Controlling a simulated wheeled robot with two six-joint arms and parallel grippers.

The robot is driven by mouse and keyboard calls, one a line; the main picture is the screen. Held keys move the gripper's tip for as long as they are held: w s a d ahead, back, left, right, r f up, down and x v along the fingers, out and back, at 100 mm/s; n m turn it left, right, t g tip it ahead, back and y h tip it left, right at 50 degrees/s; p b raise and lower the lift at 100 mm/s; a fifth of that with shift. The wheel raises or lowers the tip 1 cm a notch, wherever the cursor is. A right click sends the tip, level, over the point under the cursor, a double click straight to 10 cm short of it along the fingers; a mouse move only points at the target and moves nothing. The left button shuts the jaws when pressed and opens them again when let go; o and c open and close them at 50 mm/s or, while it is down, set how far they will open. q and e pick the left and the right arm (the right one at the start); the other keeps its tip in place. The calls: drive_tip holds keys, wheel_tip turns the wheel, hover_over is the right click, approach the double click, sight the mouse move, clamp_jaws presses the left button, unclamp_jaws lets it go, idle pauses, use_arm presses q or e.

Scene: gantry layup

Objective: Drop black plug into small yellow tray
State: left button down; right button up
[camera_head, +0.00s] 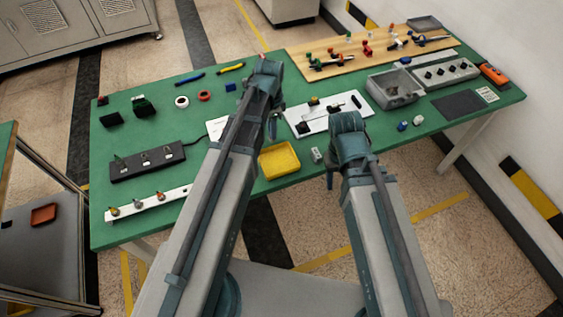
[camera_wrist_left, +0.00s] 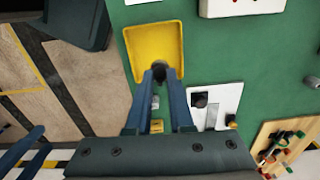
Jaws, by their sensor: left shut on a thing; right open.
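The small yellow tray (camera_head: 280,159) lies on the green table near its front edge. It also shows in the left wrist view (camera_wrist_left: 153,38). My left gripper (camera_head: 272,130) is just behind the tray in the head view. In the left wrist view its fingers (camera_wrist_left: 160,76) are shut on the black plug (camera_wrist_left: 160,70), which overlaps the tray's lower edge there. The plug's height above the tray is hard to tell. In the head view I cannot make out the plug. My right gripper (camera_head: 330,180) is open and empty, right of the tray at the table's front edge.
A white board (camera_head: 318,125) with small parts lies behind the tray, and a small light block (camera_head: 317,155) sits right of it. A black power strip (camera_head: 147,162) lies to the left. A grey bin (camera_head: 394,90) and a wooden board (camera_head: 340,62) stand further back right.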

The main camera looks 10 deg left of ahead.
sight(273, 141)
use_arm(q)
drive_tip(key=shift+f+b, duration=0.65)
drive_tip(key=shift+f, duration=0.1)
wheel_tip(273, 141, down, 4)
drive_tip(key=b, duration=0.4)
drive_tip(key=shift+f, duration=0.15)
drive_tip(key=c, duration=0.7)
unclamp_jaws()
drive_tip(key=shift+r, duration=0.2)
wheel_tip(273, 141, up, 14)
drive_tip(key=p, duration=1.3)
drive_tip(key=shift+f+p, duration=0.2)
drive_tip(key=shift+p, duration=0.15)
